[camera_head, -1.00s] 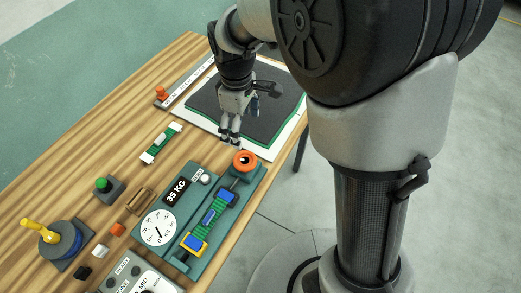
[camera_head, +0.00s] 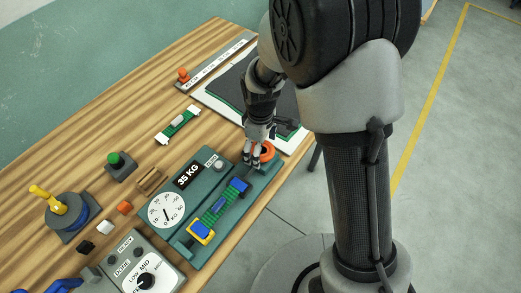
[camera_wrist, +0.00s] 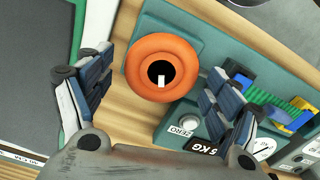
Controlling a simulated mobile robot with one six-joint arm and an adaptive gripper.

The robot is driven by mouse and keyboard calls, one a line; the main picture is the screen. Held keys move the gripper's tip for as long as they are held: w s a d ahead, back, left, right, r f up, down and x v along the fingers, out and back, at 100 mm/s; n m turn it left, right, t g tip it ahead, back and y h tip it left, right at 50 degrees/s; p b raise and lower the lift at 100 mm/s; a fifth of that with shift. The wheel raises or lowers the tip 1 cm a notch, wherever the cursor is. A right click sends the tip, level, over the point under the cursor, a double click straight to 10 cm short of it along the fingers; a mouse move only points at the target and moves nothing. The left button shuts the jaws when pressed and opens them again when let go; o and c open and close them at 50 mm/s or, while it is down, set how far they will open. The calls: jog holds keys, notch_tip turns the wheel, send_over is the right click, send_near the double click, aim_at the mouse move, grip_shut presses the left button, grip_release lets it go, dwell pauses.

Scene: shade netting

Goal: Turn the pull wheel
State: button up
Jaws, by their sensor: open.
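The pull wheel is an orange round knob (camera_head: 267,151) at the far end of the teal tester base (camera_head: 213,238). In the wrist view the wheel (camera_wrist: 162,68) shows from above, with a dark centre and a white mark. My gripper (camera_head: 253,160) is at the wheel in the head view and partly hides it. In the wrist view my open gripper (camera_wrist: 150,95) has one finger on each side of the wheel, with gaps between. A green strap with blue and yellow clamps (camera_head: 220,208) lies along the base.
A dark netting sheet (camera_head: 232,85) lies on a white board behind. A green button box (camera_head: 120,165), a yellow-handled blue drum (camera_head: 65,217), a small green sample (camera_head: 178,124) and a knob panel (camera_head: 143,268) stand on the wooden table. Bare wood lies at the left.

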jog(key=shift+f, duration=0.5)
